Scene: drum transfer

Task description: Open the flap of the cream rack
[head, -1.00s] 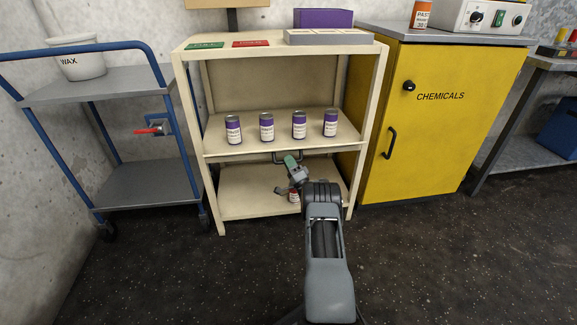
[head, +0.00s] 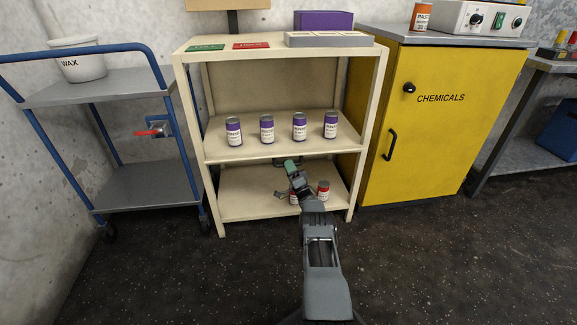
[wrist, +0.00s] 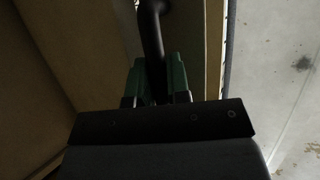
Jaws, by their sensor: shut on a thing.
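The cream rack (head: 196,130) stands in the middle of the head view. A dark bar handle (head: 299,159) shows at the front edge below its middle shelf, and the wrist view shows a dark bar (wrist: 152,40). My gripper (head: 290,166) is shut on the handle, with its green fingers (wrist: 158,82) on either side of the bar. I cannot make out the flap as a separate panel. The lower compartment is open to view around my arm.
Several purple cans (head: 267,129) stand on the middle shelf. Red cans (head: 323,190) stand on the bottom shelf behind my arm. A blue trolley (head: 135,185) is at left and a yellow cabinet (head: 440,130) at right. The floor in front is clear.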

